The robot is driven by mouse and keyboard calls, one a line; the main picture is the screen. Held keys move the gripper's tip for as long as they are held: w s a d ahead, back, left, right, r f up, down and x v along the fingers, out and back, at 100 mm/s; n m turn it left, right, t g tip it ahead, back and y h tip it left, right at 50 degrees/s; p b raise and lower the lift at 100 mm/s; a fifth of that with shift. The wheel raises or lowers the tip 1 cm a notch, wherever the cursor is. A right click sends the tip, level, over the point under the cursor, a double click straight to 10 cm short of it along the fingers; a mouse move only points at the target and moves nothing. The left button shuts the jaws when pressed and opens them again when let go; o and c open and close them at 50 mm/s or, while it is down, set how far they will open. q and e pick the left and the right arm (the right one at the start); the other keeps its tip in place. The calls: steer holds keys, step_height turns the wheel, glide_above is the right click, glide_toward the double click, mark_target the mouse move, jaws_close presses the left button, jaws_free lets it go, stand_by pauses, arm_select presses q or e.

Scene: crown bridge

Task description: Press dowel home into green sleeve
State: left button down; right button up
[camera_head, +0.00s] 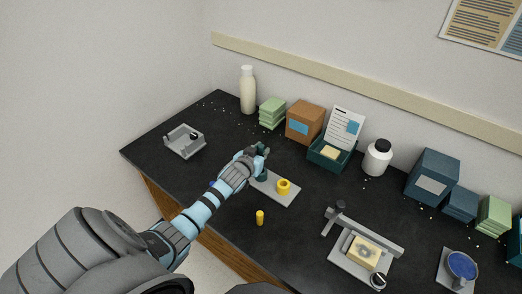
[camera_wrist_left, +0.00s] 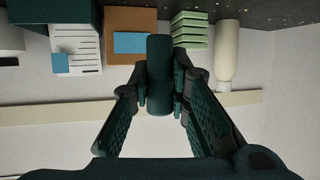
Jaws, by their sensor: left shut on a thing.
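My left gripper (camera_head: 262,150) reaches over the grey plate (camera_head: 292,198) and is shut on a dark green dowel, which shows upright between the fingers in the left wrist view (camera_wrist_left: 160,80). The green sleeve (camera_head: 262,176) shows as a small dark green patch on the plate, mostly hidden by the gripper and wrist. I cannot tell whether the dowel's end is inside the sleeve or above it. A yellow sleeve (camera_head: 283,187) stands on the same plate. My right gripper is not in view.
A yellow dowel (camera_head: 260,217) stands near the front edge. A blue bit (camera_head: 212,184) shows beside my arm. A grey tray (camera_head: 185,141) is at left, a fixture with a yellow block (camera_head: 364,251) at right. A bottle (camera_head: 248,92) and boxes line the back.

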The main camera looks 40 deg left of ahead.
arm_select(q)
step_height(320, 180, down, 5)
steer(key=b, duration=0.3)
steer(key=shift+f+b, duration=0.15)
steer(key=shift+b, duration=0.25)
steer(key=shift+p, duration=0.4)
stand_by(0.7)
steer(key=shift+s+f+b, duration=0.1)
steer(key=shift+f+b, duration=0.95)
steer(key=c, duration=1.4)
jaws_free()
steer(key=shift+d, duration=0.15)
steer(key=shift+c, duration=0.2)
steer(key=shift+s+f, duration=0.1)
steer(key=shift+f, duration=0.05)
